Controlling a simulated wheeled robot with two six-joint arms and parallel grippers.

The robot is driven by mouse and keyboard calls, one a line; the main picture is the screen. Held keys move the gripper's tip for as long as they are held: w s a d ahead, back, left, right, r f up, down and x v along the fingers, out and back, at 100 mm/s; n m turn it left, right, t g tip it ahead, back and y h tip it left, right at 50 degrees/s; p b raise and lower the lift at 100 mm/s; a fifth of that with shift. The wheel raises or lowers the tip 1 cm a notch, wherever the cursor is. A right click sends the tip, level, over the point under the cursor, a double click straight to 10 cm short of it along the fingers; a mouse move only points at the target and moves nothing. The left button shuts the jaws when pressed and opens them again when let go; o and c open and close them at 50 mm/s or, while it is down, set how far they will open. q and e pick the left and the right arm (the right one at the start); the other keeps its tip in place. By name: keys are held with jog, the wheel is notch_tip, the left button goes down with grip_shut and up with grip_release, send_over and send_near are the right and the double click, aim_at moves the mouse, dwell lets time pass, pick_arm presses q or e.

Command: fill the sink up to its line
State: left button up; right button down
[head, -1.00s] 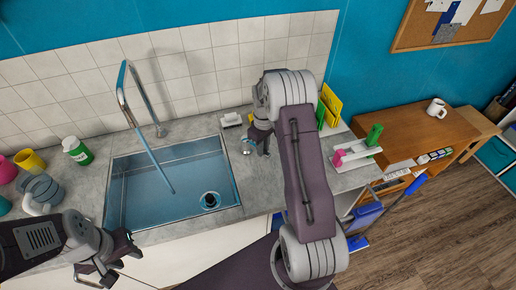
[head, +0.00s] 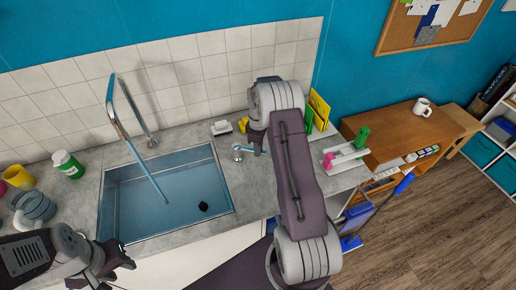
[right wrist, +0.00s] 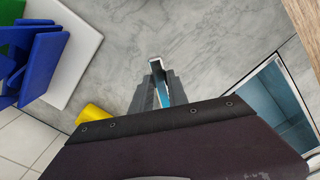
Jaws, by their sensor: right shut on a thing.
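The sink (head: 135,210) is set in the grey counter, with bluish water in its basin. I cannot clearly make out its fill line. The chrome faucet (head: 117,122) arches over it, and a blue stream (head: 148,175) runs down into the basin. A dark round spot at the drain (head: 203,207) shows on the bottom. My right gripper (right wrist: 157,92) is shut on the tap lever (right wrist: 160,82), right of the sink; the lever also shows in the head view (head: 240,149). My left gripper (head: 113,268) is at the counter's front left, apart from the sink; its finger gap is unclear.
A green bottle (head: 68,165), a yellow cup (head: 18,176) and a grey-blue jug (head: 34,207) stand left of the sink. A wooden desk (head: 405,130) stands further right.

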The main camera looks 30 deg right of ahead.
jog(key=shift+w+d+r, duration=0.1)
jog(key=shift+w, duration=0.05)
jog(key=c, duration=1.3)
grip_release()
notch_tip(320, 180, up, 9)
jog(key=shift+d+b, duration=0.1)
jog(key=shift+b, duration=0.55)
